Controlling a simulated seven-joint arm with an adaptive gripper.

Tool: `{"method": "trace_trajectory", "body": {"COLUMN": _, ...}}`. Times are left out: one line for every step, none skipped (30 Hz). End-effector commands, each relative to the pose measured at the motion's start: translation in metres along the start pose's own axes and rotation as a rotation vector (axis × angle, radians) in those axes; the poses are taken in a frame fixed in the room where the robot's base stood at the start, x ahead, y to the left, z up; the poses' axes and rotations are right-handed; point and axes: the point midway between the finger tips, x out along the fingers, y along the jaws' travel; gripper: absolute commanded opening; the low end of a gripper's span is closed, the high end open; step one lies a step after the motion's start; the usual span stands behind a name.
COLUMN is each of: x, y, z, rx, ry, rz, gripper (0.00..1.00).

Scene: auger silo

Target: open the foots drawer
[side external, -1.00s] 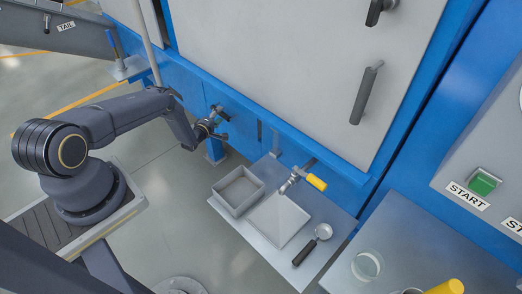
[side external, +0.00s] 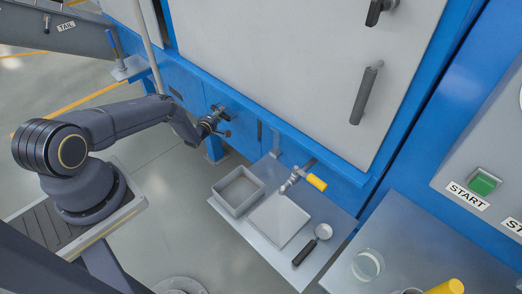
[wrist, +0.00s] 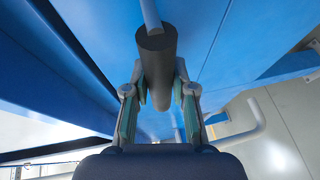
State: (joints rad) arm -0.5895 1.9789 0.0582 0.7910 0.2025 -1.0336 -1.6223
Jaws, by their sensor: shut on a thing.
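My gripper (side external: 222,120) is at the lower blue front of the machine, left of the steel shelf, in the side external view. In the wrist view my gripper (wrist: 158,105) has its two fingers on either side of a dark cylindrical handle (wrist: 157,60) and is shut on it. A thin light-blue rod meets the handle's top end. In the side view my gripper hides most of this handle. I cannot make out the outline of the foots drawer or a gap around it.
A steel shelf (side external: 305,260) to the right carries a square tray (side external: 215,201), a flat plate (side external: 279,222) and a black-handled scoop (side external: 303,252). A yellow-handled valve (side external: 315,182) is above it. A large grey door (side external: 300,60) is higher up. Open floor lies below my arm.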

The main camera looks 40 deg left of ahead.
Motion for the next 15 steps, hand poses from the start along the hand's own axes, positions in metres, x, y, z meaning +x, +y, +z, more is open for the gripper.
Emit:
{"method": "trace_trajectory", "body": {"x": 0.0, "y": 0.0002, "z": -0.0001, "rx": 0.0, "ry": 0.0, "rz": 0.0, "gripper": 0.06}}
{"method": "trace_trajectory", "body": {"x": 0.0, "y": 0.0002, "z": -0.0001, "rx": 0.0, "ry": 0.0, "rz": 0.001, "gripper": 0.03}}
{"method": "trace_trajectory", "body": {"x": 0.0, "y": 0.0002, "z": -0.0001, "rx": 0.0, "ry": 0.0, "rz": 0.001, "gripper": 0.0}}
{"method": "trace_trajectory", "body": {"x": 0.0, "y": 0.0002, "z": -0.0001, "rx": 0.0, "ry": 0.0, "rz": 0.001, "gripper": 0.0}}
{"method": "trace_trajectory", "body": {"x": 0.0, "y": 0.0002, "z": -0.0001, "rx": 0.0, "ry": 0.0, "rz": 0.001, "gripper": 0.0}}
{"method": "trace_trajectory", "body": {"x": 0.0, "y": 0.0002, "z": -0.0001, "rx": 0.0, "ry": 0.0, "rz": 0.001, "gripper": 0.0}}
{"method": "trace_trajectory", "body": {"x": 0.0, "y": 0.0002, "z": -0.0001, "rx": 0.0, "ry": 0.0, "rz": 0.001, "gripper": 0.0}}
{"method": "trace_trajectory", "body": {"x": 0.0, "y": 0.0002, "z": -0.0001, "rx": 0.0, "ry": 0.0, "rz": 0.001, "gripper": 0.0}}
{"method": "trace_trajectory", "body": {"x": 0.0, "y": 0.0003, "z": -0.0001, "rx": 0.0, "ry": 0.0, "rz": 0.001, "gripper": 0.0}}
{"method": "trace_trajectory", "body": {"x": 0.0, "y": 0.0003, "z": -0.0001, "rx": 0.0, "ry": 0.0, "rz": 0.001, "gripper": 0.0}}
{"method": "trace_trajectory", "body": {"x": 0.0, "y": 0.0003, "z": -0.0001, "rx": 0.0, "ry": 0.0, "rz": 0.001, "gripper": 0.0}}
{"method": "trace_trajectory", "body": {"x": 0.0, "y": 0.0003, "z": -0.0001, "rx": 0.0, "ry": 0.0, "rz": 0.001, "gripper": 0.0}}
{"method": "trace_trajectory", "body": {"x": 0.0, "y": 0.0003, "z": -0.0001, "rx": 0.0, "ry": 0.0, "rz": 0.001, "gripper": 0.0}}
{"method": "trace_trajectory", "body": {"x": 0.0, "y": 0.0003, "z": -0.0001, "rx": 0.0, "ry": 0.0, "rz": 0.001, "gripper": 0.0}}
{"method": "trace_trajectory", "body": {"x": 0.0, "y": 0.0003, "z": -0.0001, "rx": 0.0, "ry": 0.0, "rz": 0.001, "gripper": 0.0}}
